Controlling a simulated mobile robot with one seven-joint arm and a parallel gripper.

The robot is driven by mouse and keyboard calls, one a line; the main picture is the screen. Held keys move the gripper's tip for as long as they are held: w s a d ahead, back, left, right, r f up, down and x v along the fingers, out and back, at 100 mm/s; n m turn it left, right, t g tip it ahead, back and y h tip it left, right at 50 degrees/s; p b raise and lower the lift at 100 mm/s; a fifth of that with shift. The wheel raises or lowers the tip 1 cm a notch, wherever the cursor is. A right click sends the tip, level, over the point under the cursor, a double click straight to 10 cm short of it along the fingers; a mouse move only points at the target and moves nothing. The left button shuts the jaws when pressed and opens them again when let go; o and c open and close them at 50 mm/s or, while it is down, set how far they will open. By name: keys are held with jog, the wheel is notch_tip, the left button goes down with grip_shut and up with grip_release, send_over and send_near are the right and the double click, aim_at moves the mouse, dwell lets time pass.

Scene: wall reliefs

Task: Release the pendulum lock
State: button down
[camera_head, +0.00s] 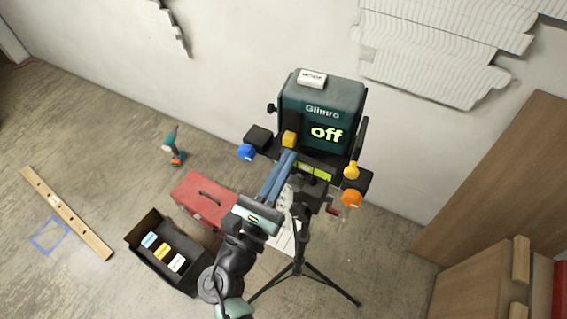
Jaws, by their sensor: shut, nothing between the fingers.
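A dark teal device (322,97) marked "Glimro" stands on a tripod (300,235). Its display (326,133) reads "off". A white MODE button (312,78) is on its top. A yellow block (290,139) sits low on its front left, and a yellow knob (351,170) at its right side. A blue knob (246,151) is at the left of the base and an orange knob (351,198) at the right. None is labelled as the pendulum lock. My gripper (289,156) is shut and empty, its tips just below the yellow block; I cannot tell whether they touch.
Below left are a red toolbox (203,197) and a black open box (148,266) with small labelled blocks. A drill (173,146) and a long wooden level (62,208) are on the floor. Wooden boards (505,175) lean at right. Floor at far left is mostly clear.

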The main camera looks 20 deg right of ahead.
aim_at(297, 128)
jog(key=shift+r+p, duration=1.85)
jog(key=shift+r, duration=0.35)
jog(key=shift+f, duration=0.1)
